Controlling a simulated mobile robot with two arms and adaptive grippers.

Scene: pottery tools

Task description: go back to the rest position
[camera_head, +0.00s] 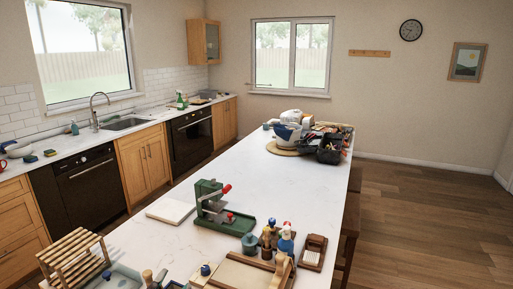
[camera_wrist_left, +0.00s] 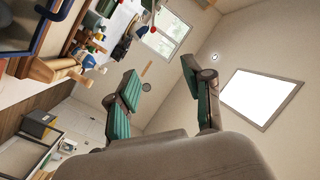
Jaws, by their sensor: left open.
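My left gripper (camera_wrist_left: 160,78) shows in the left wrist view with its two teal-padded fingers spread apart. It is open, and nothing is between the fingers. Behind it are the wall, a window and the ceiling, so the view is strongly tilted. The countertop with its tools lies at the upper left of that view, apart from the fingers. I cannot make out either gripper clearly in the head view. My right gripper is not in view.
On the white island (camera_head: 258,161) stand a green press with a red handle (camera_head: 221,209), several bottles (camera_head: 286,240), a wooden rack (camera_head: 75,254) and a white slab (camera_head: 171,211). Dark containers (camera_head: 329,149) and tools crowd its far end. The middle of the island is clear.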

